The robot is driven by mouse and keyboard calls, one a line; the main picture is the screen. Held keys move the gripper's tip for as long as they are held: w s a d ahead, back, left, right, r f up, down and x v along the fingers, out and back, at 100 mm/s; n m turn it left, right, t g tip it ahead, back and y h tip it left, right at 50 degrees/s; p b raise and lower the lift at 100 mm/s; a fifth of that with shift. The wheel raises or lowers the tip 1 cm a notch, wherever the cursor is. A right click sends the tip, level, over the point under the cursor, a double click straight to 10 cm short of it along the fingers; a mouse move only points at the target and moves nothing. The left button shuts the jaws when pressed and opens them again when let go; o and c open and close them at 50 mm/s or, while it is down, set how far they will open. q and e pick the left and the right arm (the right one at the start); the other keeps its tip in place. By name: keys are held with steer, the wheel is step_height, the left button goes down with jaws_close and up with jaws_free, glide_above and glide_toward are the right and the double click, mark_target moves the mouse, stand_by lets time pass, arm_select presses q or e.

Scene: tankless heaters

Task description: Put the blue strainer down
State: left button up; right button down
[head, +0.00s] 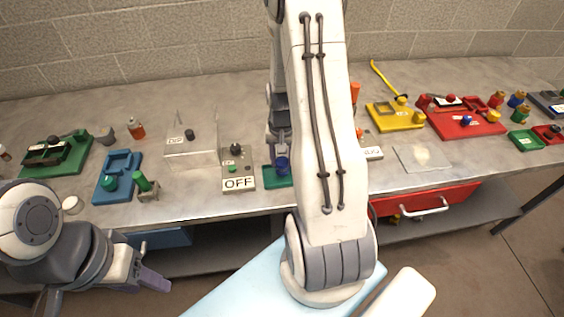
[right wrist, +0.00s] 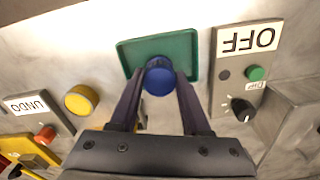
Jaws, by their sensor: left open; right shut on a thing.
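The blue strainer (right wrist: 159,78) is a small round blue piece between the two dark fingers of my right gripper (right wrist: 157,86) in the right wrist view. The gripper is shut on it. The strainer is over the near part of a green tray (right wrist: 184,47); I cannot tell whether it touches it. In the head view the strainer (head: 282,165) shows below my right fingers, at the green tray (head: 272,182), partly hidden by my arm. My left gripper (head: 155,280) is open and empty, in front of the bench at lower left.
The OFF panel (head: 238,183) stands close left of the green tray, with a clear box (head: 190,145) beyond. The UNDO panel (right wrist: 42,115), a yellow knob (right wrist: 82,100) and a red button lie on its other side. A red drawer (head: 430,203) juts out below the bench.

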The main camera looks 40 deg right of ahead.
steer(key=shift+f, duration=1)
steer(key=shift+f, duration=0.1)
steer(key=shift+c, duration=1.8)
jaws_free()
